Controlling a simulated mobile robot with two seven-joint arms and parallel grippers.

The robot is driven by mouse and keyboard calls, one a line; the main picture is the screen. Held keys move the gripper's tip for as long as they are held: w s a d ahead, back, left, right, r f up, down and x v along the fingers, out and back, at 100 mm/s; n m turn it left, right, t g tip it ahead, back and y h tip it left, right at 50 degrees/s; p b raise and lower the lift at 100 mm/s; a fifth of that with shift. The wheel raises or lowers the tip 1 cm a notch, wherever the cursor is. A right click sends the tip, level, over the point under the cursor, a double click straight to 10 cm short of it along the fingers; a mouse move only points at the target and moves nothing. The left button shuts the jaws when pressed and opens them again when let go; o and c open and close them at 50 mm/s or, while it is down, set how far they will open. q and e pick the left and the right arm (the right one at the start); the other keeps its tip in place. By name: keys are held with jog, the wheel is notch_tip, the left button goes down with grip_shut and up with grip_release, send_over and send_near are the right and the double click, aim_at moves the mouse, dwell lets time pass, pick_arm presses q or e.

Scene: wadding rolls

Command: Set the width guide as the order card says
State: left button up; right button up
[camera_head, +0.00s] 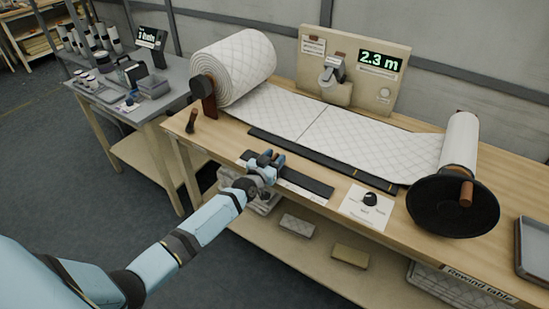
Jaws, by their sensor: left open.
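A roll of quilted white wadding (236,65) sits at the back left of the wooden table. Its sheet (330,130) runs flat across to a white take-up roll (460,140) at the right. A dark rail (318,158) lies along the sheet's front edge. A shorter dark strip (305,183) with pale labels lies nearer the table's front. I cannot tell which part is the width guide. My left gripper (266,160) is open at the left end of this strip; contact is unclear. A small card (313,45) on the back panel is too small to read. My right gripper is out of view.
The back panel (352,75) carries a display reading 2.3 m. A black knob (370,198) sits on a white plate (366,210). A black crank wheel (452,206) overhangs the front right, near a grey tray (534,250). A cluttered grey side table (168,98) stands left.

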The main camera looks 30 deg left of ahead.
pick_arm(q)
jog(key=s+a, duration=0.1)
jog(key=s, duration=1.2)
jog(key=shift+s, duration=0.4)
jog(key=s+d+f+m+g+h+p, duration=0.1)
jog(key=s+d+g+p, duration=0.2)
jog(key=s+d, duration=0.4)
jog(key=s+d+m+g+h+p, duration=0.1)
jog(key=s+d+g+p, duration=0.3)
jog(key=s, duration=1.2)
jog(key=d, duration=0.4)
jog(key=shift+s+d+f+p, duration=0.25)
jog(key=shift+s+f+p, duration=0.05)
jog(key=shift+f+p, duration=0.1)
